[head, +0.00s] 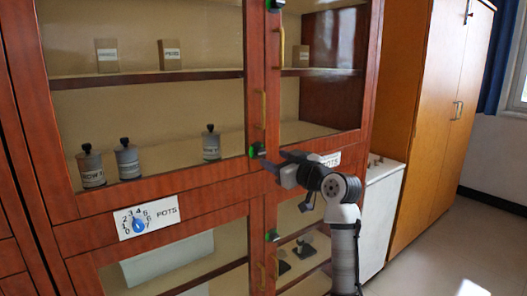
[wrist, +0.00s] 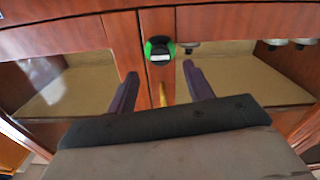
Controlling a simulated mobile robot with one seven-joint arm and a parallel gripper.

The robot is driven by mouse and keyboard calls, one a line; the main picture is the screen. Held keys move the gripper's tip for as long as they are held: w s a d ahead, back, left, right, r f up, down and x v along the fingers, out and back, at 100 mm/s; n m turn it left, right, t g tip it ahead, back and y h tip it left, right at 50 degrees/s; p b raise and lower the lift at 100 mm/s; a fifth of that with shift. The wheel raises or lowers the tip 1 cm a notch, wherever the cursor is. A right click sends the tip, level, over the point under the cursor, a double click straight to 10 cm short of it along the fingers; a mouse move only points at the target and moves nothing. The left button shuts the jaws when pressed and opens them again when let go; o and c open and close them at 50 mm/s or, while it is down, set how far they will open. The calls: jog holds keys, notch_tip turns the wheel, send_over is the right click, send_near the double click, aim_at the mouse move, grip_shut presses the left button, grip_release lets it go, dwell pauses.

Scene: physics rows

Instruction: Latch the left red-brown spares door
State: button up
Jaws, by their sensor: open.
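The red-brown cabinet has a glazed upper left door (head: 150,195) beside a narrower right one. I cannot read which door is marked spares. A black latch knob with a green rim (head: 257,150) sits on the frame at the lower right corner of the upper left door. My gripper (head: 274,160) is just right of this knob, open, with nothing between its fingers. In the wrist view the gripper (wrist: 160,88) points at a green-rimmed latch knob (wrist: 160,52), which lies beyond and between the dark fingers. I cannot tell whether the fingers touch the cabinet, or whether the latch is engaged.
Another green latch (head: 272,235) is lower down. Brass handles (head: 263,110) stand out from the doors. Several pots (head: 128,160) are on the shelf behind glass. A white low cabinet (head: 380,215) and a wooden cupboard (head: 425,120) stand to the right; floor there is clear.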

aim_at(262, 153)
jog(key=p+x, duration=0.1)
jog(key=x, duration=0.5)
jog(key=shift+w+a, duration=0.1)
jog(key=shift+a, duration=0.05)
jog(key=c, duration=1)
